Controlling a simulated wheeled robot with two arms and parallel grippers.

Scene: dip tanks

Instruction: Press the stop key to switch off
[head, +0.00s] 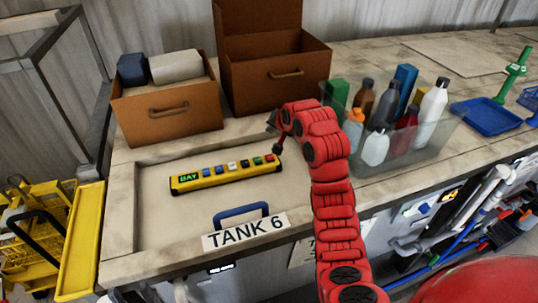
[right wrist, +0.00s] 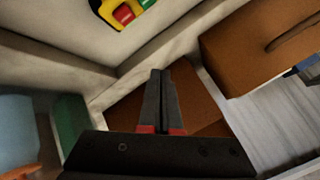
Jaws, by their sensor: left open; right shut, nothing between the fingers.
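A yellow key bar (head: 225,174) lies on the pale lid marked TANK 6. It has a green BAY display at its left end and a row of coloured keys. A red key (head: 270,158) is at the right end, beside a green key (head: 257,161). I cannot read any key labels. My right gripper (head: 277,149) is shut and empty, just above and beyond the bar's right end, apart from it. In the right wrist view its closed fingers (right wrist: 161,85) show, with one end of the bar (right wrist: 122,14) at the top edge. My left gripper is not in view.
A blue handle (head: 241,214) and TANK 6 label (head: 245,232) are in front of the bar. Brown boxes (head: 170,112) stand behind. A clear bin (head: 395,150) of bottles stands right of my arm. A blue tray (head: 487,117) is farther right.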

